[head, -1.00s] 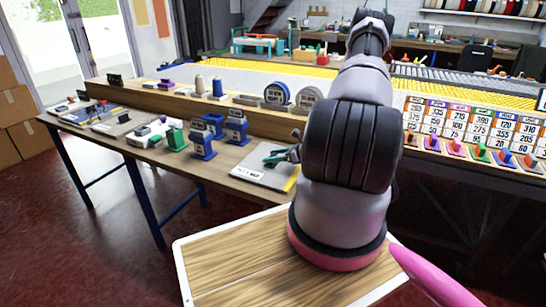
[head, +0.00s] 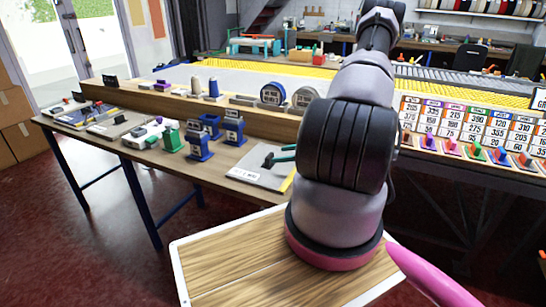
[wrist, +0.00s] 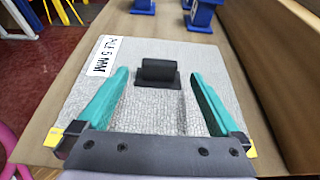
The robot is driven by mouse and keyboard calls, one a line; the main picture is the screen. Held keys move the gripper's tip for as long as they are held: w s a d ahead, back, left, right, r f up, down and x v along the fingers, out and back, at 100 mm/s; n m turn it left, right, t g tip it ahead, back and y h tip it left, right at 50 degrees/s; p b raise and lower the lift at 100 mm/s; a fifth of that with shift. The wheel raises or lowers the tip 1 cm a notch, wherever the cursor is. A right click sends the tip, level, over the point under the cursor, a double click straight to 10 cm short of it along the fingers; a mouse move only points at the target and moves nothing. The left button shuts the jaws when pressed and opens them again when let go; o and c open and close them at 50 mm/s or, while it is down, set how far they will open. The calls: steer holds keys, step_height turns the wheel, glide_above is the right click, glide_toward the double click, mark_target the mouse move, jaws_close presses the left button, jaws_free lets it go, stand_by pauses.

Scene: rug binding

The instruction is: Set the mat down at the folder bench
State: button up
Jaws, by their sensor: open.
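A grey mat (head: 256,170) with a white label and yellow front corners lies flat on the wooden bench (head: 212,168). In the wrist view the mat (wrist: 200,65) carries a black upright handle (wrist: 157,73), and its label reads roughly "PLY 5 MM". My gripper (wrist: 160,80) is open, its teal fingers spread on either side of the handle and apart from it. In the head view my gripper (head: 281,156) is just right of the handle, low over the mat; the arm hides part of the bench.
Blue stands (head: 199,145) and a green one (head: 170,136) are left of the mat. A raised wooden ledge (head: 150,92) with spools and round gauges runs behind. A price board (head: 470,122) with coloured pieces is at the right.

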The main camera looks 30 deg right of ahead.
steer(key=v, duration=0.5)
steer(key=shift+s+d+r, duration=0.15)
steer(key=shift+s+d, duration=0.05)
steer(key=shift+s, duration=0.15)
steer(key=s+a+r+n+g, duration=0.1)
steer(key=a+r+n+g, duration=0.1)
steer(key=a+r+n, duration=0.5)
steer(key=a+r+n+g, duration=0.2)
steer(key=a+r+g, duration=0.15)
steer(key=r, duration=0.65)
steer(key=s+a+r+n+g, duration=0.1)
steer(key=a+r+n+g, duration=0.1)
steer(key=a+r+n, duration=0.5)
steer(key=s+a+r+n+t+h, duration=0.2)
steer(key=s+r+n+h, duration=0.1)
steer(key=s+r, duration=0.4)
steer(key=s+a+r+n+t+h, duration=0.2)
steer(key=s+r+n, duration=0.3)
steer(key=s+r, duration=0.3)
step_height(320, 180, up, 4)
steer(key=shift+s+a+r+h, duration=0.1)
steer(key=shift+s+a+h, duration=0.25)
steer(key=shift+a+h, duration=0.25)
